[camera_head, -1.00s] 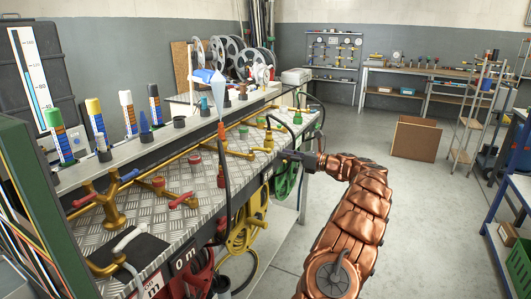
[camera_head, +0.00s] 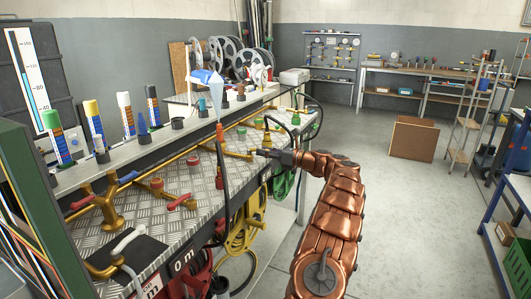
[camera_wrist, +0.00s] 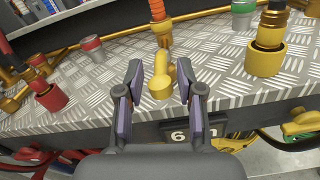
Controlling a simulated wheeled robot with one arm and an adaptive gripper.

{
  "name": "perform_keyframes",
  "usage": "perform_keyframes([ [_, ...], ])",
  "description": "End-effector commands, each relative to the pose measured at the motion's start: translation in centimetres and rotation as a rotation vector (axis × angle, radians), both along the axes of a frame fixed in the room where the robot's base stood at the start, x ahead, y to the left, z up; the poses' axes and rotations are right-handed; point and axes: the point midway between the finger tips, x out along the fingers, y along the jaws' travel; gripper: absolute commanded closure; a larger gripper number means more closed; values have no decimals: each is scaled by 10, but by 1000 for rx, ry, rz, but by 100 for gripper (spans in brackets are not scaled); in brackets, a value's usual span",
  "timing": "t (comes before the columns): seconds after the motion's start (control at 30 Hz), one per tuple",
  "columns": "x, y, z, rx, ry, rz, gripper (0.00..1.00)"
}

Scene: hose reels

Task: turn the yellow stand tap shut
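The yellow stand tap (camera_wrist: 161,76) rises from the chequered metal bench top, near its front edge. In the wrist view its rounded yellow end lies between the two fingers of my gripper (camera_wrist: 160,97). The fingers are open, with a visible gap on each side, and I see no clear contact. In the head view my gripper (camera_head: 258,152) is over the bench's front edge, beside yellow pipework (camera_head: 236,154). The tap's far side and base are partly hidden.
A yellow socket with a dark-banded fitting (camera_wrist: 267,48) stands to the right. A yellow hose (camera_head: 243,232) hangs below the edge.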

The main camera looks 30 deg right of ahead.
Motion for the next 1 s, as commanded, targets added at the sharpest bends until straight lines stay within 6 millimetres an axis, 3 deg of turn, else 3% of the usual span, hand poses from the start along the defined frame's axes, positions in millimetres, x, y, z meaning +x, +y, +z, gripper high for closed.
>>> perform_keyframes([
  [0.07,0,0,0,0,0,0,74],
  [0.3,0,0,0,-1,-1,0,99],
  [1.0,7,8,2,-1,-2,-13,100],
])
